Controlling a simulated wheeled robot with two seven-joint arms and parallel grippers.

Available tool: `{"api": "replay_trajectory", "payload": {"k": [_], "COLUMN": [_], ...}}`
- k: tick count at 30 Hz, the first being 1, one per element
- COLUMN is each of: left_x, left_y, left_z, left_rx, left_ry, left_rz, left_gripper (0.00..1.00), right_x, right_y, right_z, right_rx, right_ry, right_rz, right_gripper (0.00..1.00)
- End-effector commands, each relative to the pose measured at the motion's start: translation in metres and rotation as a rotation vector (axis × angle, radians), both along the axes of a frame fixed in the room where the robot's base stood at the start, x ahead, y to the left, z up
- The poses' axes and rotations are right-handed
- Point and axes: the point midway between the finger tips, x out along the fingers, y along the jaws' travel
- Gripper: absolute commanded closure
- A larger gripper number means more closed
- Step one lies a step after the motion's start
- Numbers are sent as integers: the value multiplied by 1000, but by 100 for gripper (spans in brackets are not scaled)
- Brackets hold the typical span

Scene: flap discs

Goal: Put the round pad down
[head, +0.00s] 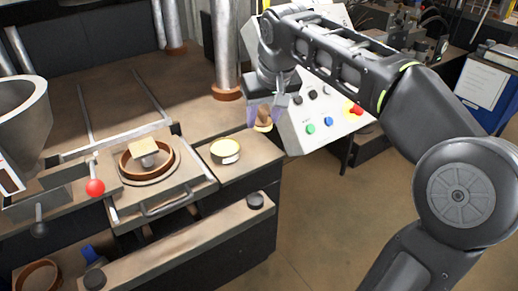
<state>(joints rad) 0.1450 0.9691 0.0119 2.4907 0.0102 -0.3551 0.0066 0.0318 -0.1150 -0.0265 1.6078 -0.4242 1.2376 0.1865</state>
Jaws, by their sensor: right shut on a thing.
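My right gripper (264,118) hangs from the arm at upper centre, with its pale purple fingers shut on a small brown and tan thing (263,124). This looks like the round pad seen nearly edge on, and the fingers hide part of it. The pad is in the air, beyond and to the right of a round tin (226,151) with a pale yellow top, and appears apart from it. The tin stands on the brown bench top (248,160). My left gripper is not in view.
A copper-brown ring mould (166,170) sits on a plate left of the tin, with a tan square block (144,146) over it. A control panel (318,118) with coloured buttons stands close right of the gripper. A red knob (95,187) and grey hopper (22,120) are at left.

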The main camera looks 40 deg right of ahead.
Motion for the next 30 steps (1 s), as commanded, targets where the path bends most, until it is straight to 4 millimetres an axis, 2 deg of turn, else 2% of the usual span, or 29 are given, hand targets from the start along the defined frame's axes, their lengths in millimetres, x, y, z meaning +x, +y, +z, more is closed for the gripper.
{"api": "replay_trajectory", "payload": {"k": [1, 5, 9, 15, 18, 30], "left_x": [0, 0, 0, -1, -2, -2], "left_y": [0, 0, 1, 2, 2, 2], "left_z": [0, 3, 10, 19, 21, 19], "left_rx": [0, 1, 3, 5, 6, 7], "left_ry": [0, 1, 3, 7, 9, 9], "left_rz": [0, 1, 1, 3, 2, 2], "left_gripper": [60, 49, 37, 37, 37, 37], "right_x": [0, 8, 31, 69, 79, 81], "right_y": [0, -5, -22, -51, -59, -62], "right_z": [0, 4, 16, 30, 33, 31], "right_rx": [0, 2, 9, 5, 2, 0], "right_ry": [0, 3, 11, 11, 4, 1], "right_rz": [-1, -37, -172, -434, -518, -551], "right_gripper": [100, 100, 100, 100, 100, 100]}}
